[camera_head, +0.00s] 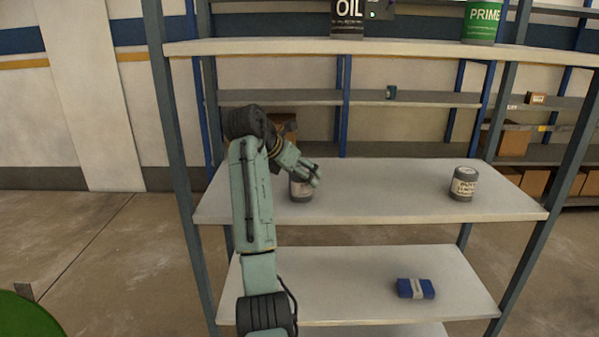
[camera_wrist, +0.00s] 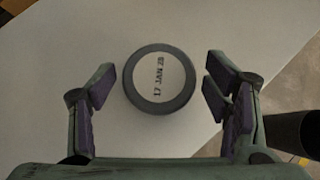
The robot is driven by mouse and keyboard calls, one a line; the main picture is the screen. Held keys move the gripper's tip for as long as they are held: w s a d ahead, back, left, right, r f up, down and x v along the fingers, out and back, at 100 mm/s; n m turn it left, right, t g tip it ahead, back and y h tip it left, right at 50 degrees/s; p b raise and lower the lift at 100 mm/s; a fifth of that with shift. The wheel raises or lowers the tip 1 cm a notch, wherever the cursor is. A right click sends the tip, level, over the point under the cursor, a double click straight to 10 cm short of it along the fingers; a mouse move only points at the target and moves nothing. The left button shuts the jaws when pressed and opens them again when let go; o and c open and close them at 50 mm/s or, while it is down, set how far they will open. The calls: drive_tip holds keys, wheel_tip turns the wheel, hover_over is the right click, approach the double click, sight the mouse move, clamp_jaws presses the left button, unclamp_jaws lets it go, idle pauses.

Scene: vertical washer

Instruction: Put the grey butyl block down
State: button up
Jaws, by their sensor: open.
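A grey can-shaped block (camera_head: 301,190) stands upright on the left part of the middle shelf (camera_head: 385,200). In the wrist view its round top (camera_wrist: 160,79) has a dark rim and a pale face with a printed date. My gripper (camera_head: 316,176) is just above and in front of it and hides part of it. In the wrist view my gripper (camera_wrist: 158,88) is open, with a finger on each side of the block and gaps between them. A similar grey can (camera_head: 463,184) with a pale label stands upright at the right of the same shelf.
An OIL container (camera_head: 347,18) and a green PRIME can (camera_head: 481,22) stand on the upper shelf (camera_head: 400,50). A blue packet (camera_head: 415,288) lies on the lower shelf (camera_head: 350,280). The middle shelf is clear between the two cans.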

drive_tip(key=b+v, duration=0.2)
drive_tip(key=v, duration=1)
drive_tip(key=shift+r, duration=0.1)
